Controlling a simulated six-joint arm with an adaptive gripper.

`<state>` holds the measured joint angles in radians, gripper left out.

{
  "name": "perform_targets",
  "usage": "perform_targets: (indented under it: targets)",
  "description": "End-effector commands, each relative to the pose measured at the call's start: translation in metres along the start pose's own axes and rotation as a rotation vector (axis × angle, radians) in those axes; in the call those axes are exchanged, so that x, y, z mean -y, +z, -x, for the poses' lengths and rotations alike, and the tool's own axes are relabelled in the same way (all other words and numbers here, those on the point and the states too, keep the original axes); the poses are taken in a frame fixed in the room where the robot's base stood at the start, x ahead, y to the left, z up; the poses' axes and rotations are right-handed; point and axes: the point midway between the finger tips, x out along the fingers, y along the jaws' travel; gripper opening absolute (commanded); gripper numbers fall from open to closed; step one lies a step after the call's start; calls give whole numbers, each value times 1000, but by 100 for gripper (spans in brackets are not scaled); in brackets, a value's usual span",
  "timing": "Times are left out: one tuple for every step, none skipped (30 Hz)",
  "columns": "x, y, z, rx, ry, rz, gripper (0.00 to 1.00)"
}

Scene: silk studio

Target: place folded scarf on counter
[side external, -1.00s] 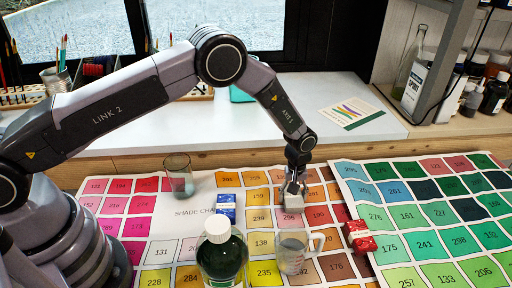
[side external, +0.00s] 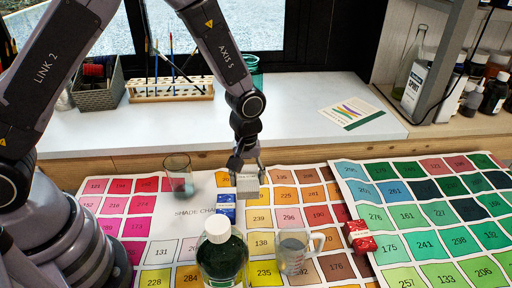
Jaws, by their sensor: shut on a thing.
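My gripper (side external: 247,172) points down in the side external view, shut on a small grey block-shaped item (side external: 248,188) with a pale label band on top. It looks like the folded scarf, though its material is hard to tell. It is over the shade chart (side external: 158,250), just right of a blue labelled block (side external: 226,210); whether it touches the chart is unclear. The white counter (side external: 300,112) runs behind, along the window, with its wooden front edge beyond my gripper.
A glass cup (side external: 178,176) stands left of my gripper. A white-capped green bottle (side external: 221,258) and a clear measuring jug (side external: 293,253) stand in front. A red labelled block (side external: 360,237) lies right. The counter holds a brush rack (side external: 170,90) and a card (side external: 351,111).

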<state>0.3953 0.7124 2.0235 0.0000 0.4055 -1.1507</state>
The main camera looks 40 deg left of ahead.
Motion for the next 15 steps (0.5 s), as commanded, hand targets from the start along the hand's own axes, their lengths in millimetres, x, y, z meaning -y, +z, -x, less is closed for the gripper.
perform_targets:
  targets:
    - [5, -3, 3, -1, 1, 18, 20]
    - [8, -6, 5, -1, 2, 36, 20]
    - [13, -13, 8, -1, 2, 72, 20]
    - [17, -19, 10, -1, 2, 105, 20]
    - [23, -27, 13, -1, 2, 147, 20]
    - [31, -39, 17, -1, 2, 212, 20]
    - [38, -50, 20, -1, 2, 269, 20]
    - [46, -61, 24, -2, 3, 333, 20]
    - [59, -77, 29, -2, 3, 424, 20]
    - [70, -89, 34, -2, 3, 497, 20]
    - [81, -101, 38, -2, 4, 572, 20]
    - [98, -116, 44, -2, 3, 674, 20]
    - [110, -126, 49, -2, 4, 750, 20]
    - [124, -136, 53, -2, 4, 827, 20]
    - [142, -148, 59, -2, 4, 926, 20]
